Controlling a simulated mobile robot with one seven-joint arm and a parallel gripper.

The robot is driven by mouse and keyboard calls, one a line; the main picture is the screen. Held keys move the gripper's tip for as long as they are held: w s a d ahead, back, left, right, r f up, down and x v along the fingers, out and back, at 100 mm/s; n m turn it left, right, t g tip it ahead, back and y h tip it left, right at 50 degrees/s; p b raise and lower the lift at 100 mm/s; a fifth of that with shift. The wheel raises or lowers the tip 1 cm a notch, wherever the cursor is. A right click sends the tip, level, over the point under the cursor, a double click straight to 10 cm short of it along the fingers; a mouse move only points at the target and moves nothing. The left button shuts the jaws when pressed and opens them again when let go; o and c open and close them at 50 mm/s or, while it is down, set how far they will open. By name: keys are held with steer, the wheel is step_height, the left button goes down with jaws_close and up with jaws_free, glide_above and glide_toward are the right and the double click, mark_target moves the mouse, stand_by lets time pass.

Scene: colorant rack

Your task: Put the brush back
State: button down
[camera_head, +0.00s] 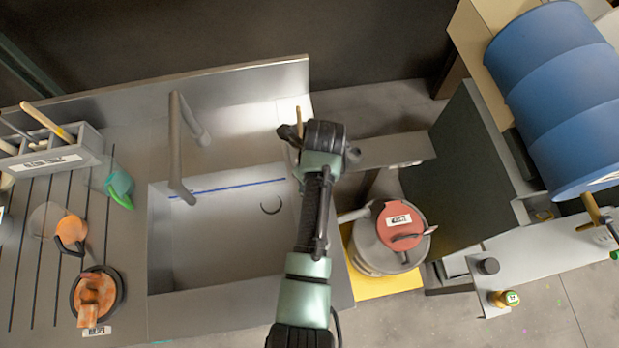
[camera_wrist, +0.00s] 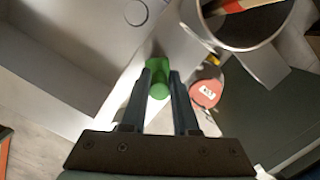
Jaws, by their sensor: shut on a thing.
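My gripper (camera_wrist: 160,75) is shut on a green, rounded piece (camera_wrist: 158,88), which I take to be part of the brush; the fingers hide much of it. In the head view my gripper (camera_head: 292,135) is over the right edge of the sink, mostly hidden by my own wrist. A thin tan stick (camera_head: 299,115) shows just beyond it, perhaps the brush's handle. A grey caddy (camera_head: 85,145) at the far left holds several brushes and tools with tan and yellow handles.
The sink basin (camera_head: 225,245) with its tap (camera_head: 178,150) lies left of my arm. A grey can with a red lid (camera_head: 400,225) stands to the right, a blue drum (camera_head: 560,95) at upper right.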

steer(key=shift+f, duration=0.15)
steer(key=c, duration=0.7)
jaws_free()
